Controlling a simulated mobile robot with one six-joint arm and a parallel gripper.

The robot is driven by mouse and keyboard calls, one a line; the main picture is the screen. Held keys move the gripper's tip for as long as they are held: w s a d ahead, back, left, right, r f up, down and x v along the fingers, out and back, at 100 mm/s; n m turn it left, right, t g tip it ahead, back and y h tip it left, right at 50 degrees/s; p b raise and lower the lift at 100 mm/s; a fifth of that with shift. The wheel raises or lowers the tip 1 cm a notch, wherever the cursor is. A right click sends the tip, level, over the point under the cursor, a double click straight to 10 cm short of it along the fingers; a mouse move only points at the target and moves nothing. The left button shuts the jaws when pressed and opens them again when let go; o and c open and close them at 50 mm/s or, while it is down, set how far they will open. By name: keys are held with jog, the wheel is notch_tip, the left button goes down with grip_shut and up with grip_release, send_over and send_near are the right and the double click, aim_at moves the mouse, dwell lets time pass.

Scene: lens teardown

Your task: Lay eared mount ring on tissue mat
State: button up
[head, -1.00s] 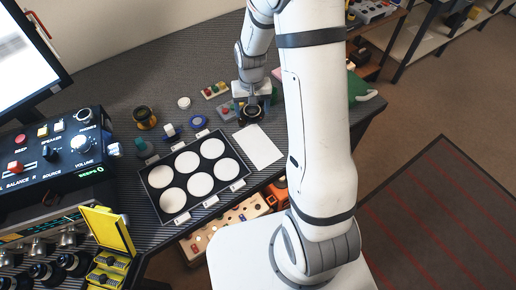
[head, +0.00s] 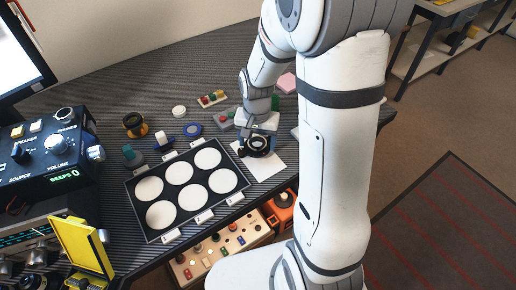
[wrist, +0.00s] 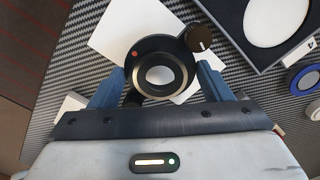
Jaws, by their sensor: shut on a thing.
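The eared mount ring (wrist: 150,47) is a black ring with a pale metal inner rim, a red dot and projecting ears. It also shows dark in the head view (head: 257,148). My gripper (wrist: 160,80) is shut on it, with a blue finger at each side; in the head view my gripper (head: 257,138) points down. The tissue mat (head: 272,162) is a white sheet right of the black tray, and it shows behind the ring in the wrist view (wrist: 112,38). The ring is over the mat's far part. I cannot tell whether they touch.
The black tray (head: 150,236) with several white round pads lies just left of the mat. A blue ring (head: 192,130), an amber-black ring (head: 135,124) and a white disc (head: 179,111) stand behind it. The mat's near part is clear, close to the bench edge.

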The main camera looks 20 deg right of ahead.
aim_at(257, 148)
jog(key=shift+f, duration=1.7)
jog(key=shift+f+b, duration=0.2)
jog(key=shift+b, duration=0.15)
jog(key=o, duration=1)
jog(key=shift+r, duration=0.1)
notch_tip(257, 148, up, 12)
jog(key=p, duration=0.2)
jog(key=s+r+n+t, duration=0.2)
jog(key=s+r+n, duration=0.3)
jog(key=s, duration=0.8)
notch_tip(257, 148, up, 2)
jog(key=shift+s+d+r, duration=0.15)
jog(key=shift+s+d, duration=0.1)
